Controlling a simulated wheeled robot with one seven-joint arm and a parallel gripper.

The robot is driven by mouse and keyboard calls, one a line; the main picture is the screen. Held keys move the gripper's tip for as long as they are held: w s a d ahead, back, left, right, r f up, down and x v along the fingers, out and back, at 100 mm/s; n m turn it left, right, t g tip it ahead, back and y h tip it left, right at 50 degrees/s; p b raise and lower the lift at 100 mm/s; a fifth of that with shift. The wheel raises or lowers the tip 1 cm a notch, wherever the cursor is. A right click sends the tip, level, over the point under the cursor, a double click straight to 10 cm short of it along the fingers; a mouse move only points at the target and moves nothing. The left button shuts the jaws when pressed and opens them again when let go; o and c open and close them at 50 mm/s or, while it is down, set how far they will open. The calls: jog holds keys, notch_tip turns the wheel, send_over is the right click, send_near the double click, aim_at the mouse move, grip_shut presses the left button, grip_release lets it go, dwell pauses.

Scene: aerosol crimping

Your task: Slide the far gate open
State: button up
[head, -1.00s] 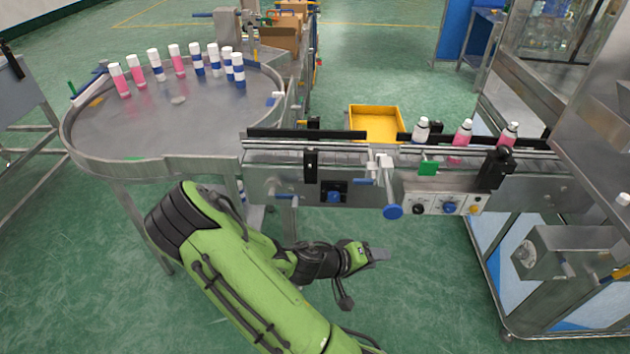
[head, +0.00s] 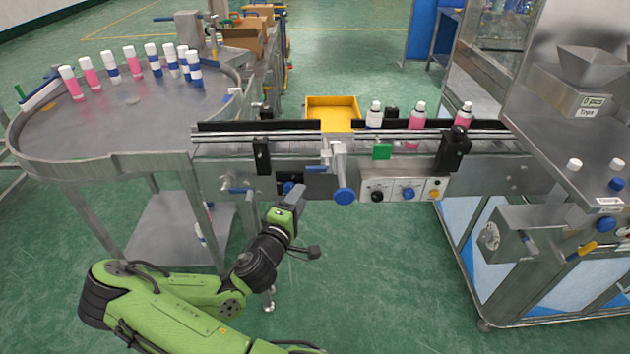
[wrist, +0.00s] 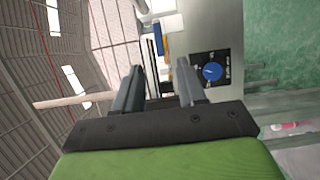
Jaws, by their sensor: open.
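No part is plainly marked as the far gate, and I cannot tell which piece it is. Along the conveyor front are a bracket lever with a round blue knob (head: 343,195), a blue handle (head: 317,169) left of it, and a green block (head: 381,151) to the right. A white bar (head: 40,94) lies at the turntable's far left rim, by a green peg. My gripper (head: 297,195) is just in front of the conveyor, below the blue handle and left of the knob. In the wrist view my gripper (wrist: 160,80) has its fingers apart and empty; a blue dial (wrist: 212,71) shows beyond them.
The turntable (head: 120,120) holds several pink and blue bottles with white caps. Three bottles stand on the conveyor (head: 290,145) at right. A yellow tray (head: 332,112) lies behind it. A steel machine (head: 570,150) stands at right. The green floor in front is open.

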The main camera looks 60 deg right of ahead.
aim_at(315, 171)
jog(key=d, duration=0.4)
jog(key=d+p, duration=0.1)
jog(key=d, duration=0.6)
jog(key=shift+w+d+r+p, duration=0.2)
jog(key=shift+w+d+p, duration=0.1)
jog(key=shift+w+p, duration=0.1)
jog(key=shift+w+d, duration=0.1)
jog(key=shift+d, duration=0.4)
jog(key=shift+f, duration=0.1)
grip_shut()
